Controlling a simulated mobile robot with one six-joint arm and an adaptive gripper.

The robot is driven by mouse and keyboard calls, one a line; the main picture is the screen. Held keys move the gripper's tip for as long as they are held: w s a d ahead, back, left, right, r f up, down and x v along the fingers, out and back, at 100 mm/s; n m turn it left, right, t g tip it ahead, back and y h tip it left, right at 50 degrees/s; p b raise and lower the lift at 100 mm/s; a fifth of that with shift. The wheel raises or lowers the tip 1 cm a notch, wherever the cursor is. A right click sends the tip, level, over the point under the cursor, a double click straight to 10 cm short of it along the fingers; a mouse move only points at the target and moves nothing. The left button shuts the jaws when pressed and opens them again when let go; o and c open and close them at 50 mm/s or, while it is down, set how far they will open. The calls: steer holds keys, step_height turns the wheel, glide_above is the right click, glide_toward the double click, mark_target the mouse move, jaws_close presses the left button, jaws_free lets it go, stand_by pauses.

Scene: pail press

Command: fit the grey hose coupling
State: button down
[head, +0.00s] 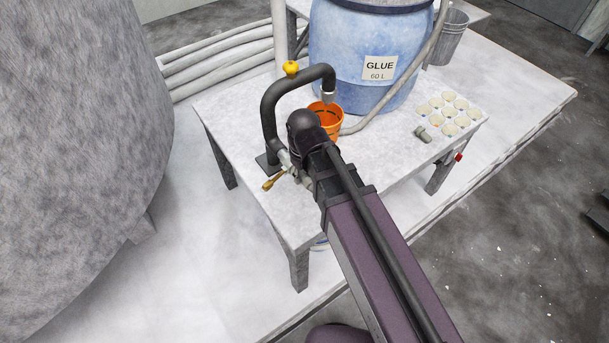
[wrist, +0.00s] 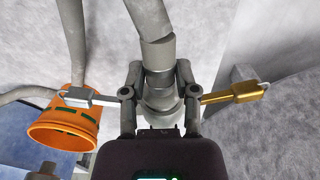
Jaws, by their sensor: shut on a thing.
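My gripper (wrist: 156,76) is shut on the grey hose coupling (wrist: 160,92), which sits between the two fingers in the wrist view. A silver lever (wrist: 88,98) sticks out to its left and a brass lever (wrist: 236,93) to its right. A grey pipe (wrist: 150,16) with a collar lines up with the coupling's top; whether they are locked together I cannot tell. In the head view my gripper (head: 297,176) is low beside the dark bent standpipe (head: 268,112), with the brass lever (head: 272,183) showing. My arm hides most of the coupling there.
An orange pail (head: 336,123) stands under the standpipe's spout, and left of the coupling in the wrist view. A blue glue barrel (head: 345,50), a grey fitting (head: 423,134) and a tray of pale discs (head: 449,112) are on the table (head: 225,112). A hose (head: 415,68) runs along the barrel.

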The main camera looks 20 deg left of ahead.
steer(key=shift+w+a, duration=0.3)
steer(key=shift+a, duration=0.1)
stand_by(0.3)
steer(key=shift+c, duration=1.5)
jaws_free()
steer(key=shift+s+d, duration=0.1)
steer(key=shift+s+d, duration=0.4)
steer(key=shift+d, duration=0.2)
steer(key=s+d+r+p, duration=0.2)
steer(key=d+r+p, duration=0.1)
steer(key=r+p, duration=0.2)
steer(key=w+d, duration=0.7)
steer(key=w, duration=0.5)
steer(key=w+d+f+y+b, duration=0.1)
steer(key=w+d, duration=0.7)
steer(key=w, duration=0.5)
steer(key=shift+w+t, duration=0.2)
steer(key=shift+t, duration=0.2)
